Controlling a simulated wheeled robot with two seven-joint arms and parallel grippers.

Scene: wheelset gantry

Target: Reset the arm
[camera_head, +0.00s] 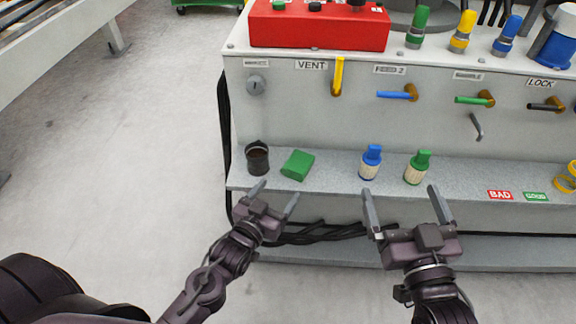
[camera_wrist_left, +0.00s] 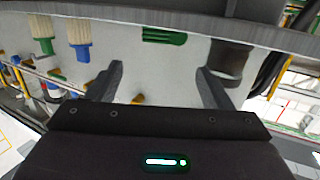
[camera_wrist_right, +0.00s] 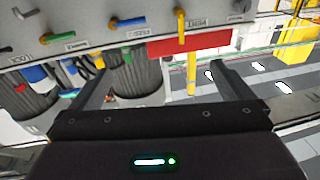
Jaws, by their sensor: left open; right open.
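My left gripper (camera_head: 271,198) is open and empty in the head view. It is just in front of the shelf, below the black cup and the green block. It also shows open in the left wrist view (camera_wrist_left: 158,80). Neither gripper visibly touches anything.
Above is a panel with a yellow lever (camera_head: 338,76) and a blue lever (camera_head: 393,95). Open floor (camera_head: 120,150) lies left.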

